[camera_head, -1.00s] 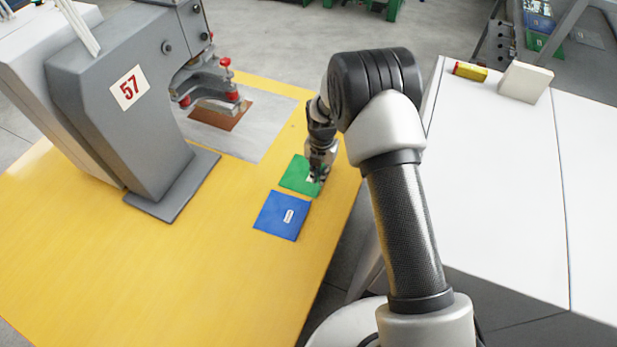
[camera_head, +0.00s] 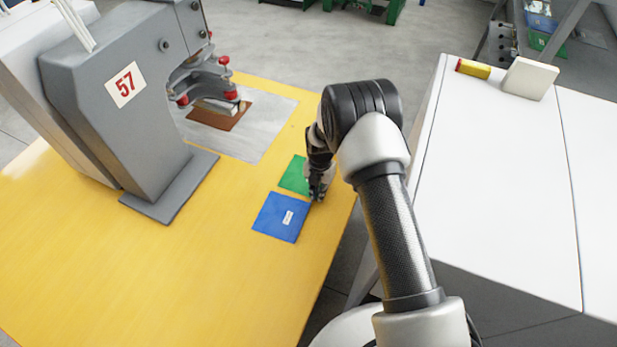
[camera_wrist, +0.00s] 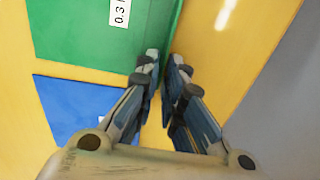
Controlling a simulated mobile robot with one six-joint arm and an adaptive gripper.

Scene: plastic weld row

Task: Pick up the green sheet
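The green sheet (camera_head: 294,175) lies on the yellow table just behind the blue sheet (camera_head: 281,217). My gripper (camera_head: 317,196) is low at the green sheet's right edge and covers part of it. In the wrist view, the green sheet (camera_wrist: 85,35) carries a white label, partly cut off by the frame. A darker green strip along its right edge looks bent up between the fingertips. My gripper's fingers (camera_wrist: 165,64) are close together on that edge. The blue sheet (camera_wrist: 75,105) is partly hidden behind the left finger.
A grey welding machine (camera_head: 115,95) marked 57 stands on the yellow table (camera_head: 150,270), with a brown piece (camera_head: 222,118) under its head. A white table (camera_head: 500,190) on the right holds a yellow and red item (camera_head: 473,69) and a pale block (camera_head: 530,78).

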